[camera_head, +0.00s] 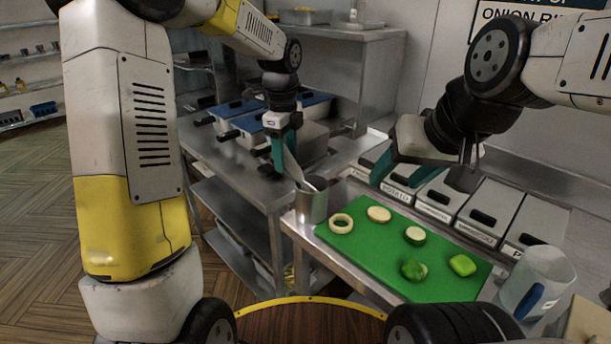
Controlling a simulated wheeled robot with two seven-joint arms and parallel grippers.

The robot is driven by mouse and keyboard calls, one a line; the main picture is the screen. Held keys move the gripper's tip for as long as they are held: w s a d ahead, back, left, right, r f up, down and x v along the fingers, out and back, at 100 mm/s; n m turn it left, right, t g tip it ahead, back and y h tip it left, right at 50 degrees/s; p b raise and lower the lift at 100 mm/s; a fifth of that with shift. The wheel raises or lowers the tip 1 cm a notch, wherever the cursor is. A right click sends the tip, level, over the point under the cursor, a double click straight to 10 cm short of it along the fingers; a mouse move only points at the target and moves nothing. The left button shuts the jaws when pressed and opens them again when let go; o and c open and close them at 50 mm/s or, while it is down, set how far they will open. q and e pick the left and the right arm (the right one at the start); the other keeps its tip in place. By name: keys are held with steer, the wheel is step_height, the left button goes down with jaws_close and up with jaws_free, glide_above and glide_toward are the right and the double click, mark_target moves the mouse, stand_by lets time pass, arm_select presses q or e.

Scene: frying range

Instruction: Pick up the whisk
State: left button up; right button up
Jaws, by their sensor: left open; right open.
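I cannot make out a whisk for certain. A metal container (312,203) stands at the left end of the counter, beside the green board. A pale, slim piece (293,167) slants down toward its rim; I cannot tell whether it is a utensil. My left gripper (284,160), with teal fingers, points down just above and behind the container and is open. My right gripper (405,178) is open above the row of labelled bins, behind the board, and looks empty.
The green cutting board (375,262) holds several vegetable pieces. A clear jug (537,280) with a blue handle stands at the right. Labelled bins (438,202) line the back. Blue-lidded fryers (262,120) stand behind my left gripper. Wooden floor is open at left.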

arm_select(q)
steer(key=shift+f, duration=0.25)
jaws_close()
steer(key=shift+r, duration=0.1)
